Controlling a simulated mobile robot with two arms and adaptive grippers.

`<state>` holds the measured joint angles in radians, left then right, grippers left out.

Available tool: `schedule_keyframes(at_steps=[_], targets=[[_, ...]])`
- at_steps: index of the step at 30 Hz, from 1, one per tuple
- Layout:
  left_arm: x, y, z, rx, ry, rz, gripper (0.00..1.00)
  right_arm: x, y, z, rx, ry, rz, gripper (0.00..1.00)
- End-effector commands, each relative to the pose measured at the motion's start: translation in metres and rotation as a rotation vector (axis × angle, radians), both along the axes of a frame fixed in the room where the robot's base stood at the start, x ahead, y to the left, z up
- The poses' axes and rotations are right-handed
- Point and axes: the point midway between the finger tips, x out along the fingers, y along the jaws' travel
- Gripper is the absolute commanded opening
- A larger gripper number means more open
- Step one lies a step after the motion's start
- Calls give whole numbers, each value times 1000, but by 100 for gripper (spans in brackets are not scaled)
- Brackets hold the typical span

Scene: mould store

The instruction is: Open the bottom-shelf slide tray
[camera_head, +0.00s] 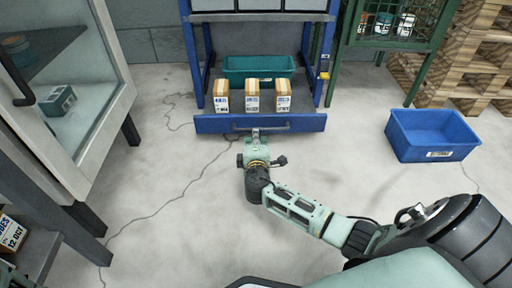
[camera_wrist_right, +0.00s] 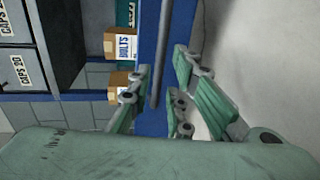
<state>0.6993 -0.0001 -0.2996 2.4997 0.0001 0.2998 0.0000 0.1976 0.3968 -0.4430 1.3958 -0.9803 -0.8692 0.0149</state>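The bottom-shelf slide tray (camera_head: 212,125) has a blue front panel with a dark bar handle (camera_head: 279,127), low on the blue rack. Three small cartons (camera_head: 252,97) and a green bin (camera_head: 258,66) stand behind the panel. How far the tray is out, I cannot tell. My right gripper (camera_head: 255,134) is at the middle of the handle. In the right wrist view, its fingers (camera_wrist_right: 160,88) are apart, with the dark handle bar (camera_wrist_right: 162,50) showing between them; contact is not clear. My left gripper is not in view.
A blue crate (camera_head: 432,138) sits on the floor to the right. A pale glass-fronted cabinet (camera_head: 112,60) stands at the left. Stacked pallets (camera_head: 470,50) and a green mesh cage (camera_head: 396,45) are at the back right. The floor before the tray is clear.

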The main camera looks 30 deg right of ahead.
Motion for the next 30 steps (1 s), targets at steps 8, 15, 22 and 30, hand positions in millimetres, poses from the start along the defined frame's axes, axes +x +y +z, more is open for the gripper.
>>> schedule_keyframes(at_steps=[8, 15, 22, 30], targets=[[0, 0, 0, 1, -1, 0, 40, -39, 25, 8, 2, 1, 2, 18], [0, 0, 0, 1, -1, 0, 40, -50, 31, 12, 1, 1, 0, 18], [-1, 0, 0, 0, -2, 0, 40, -50, 31, 12, 1, 0, 0, 18], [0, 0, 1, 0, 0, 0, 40, -49, 33, 13, 6, 0, 5, 18]])
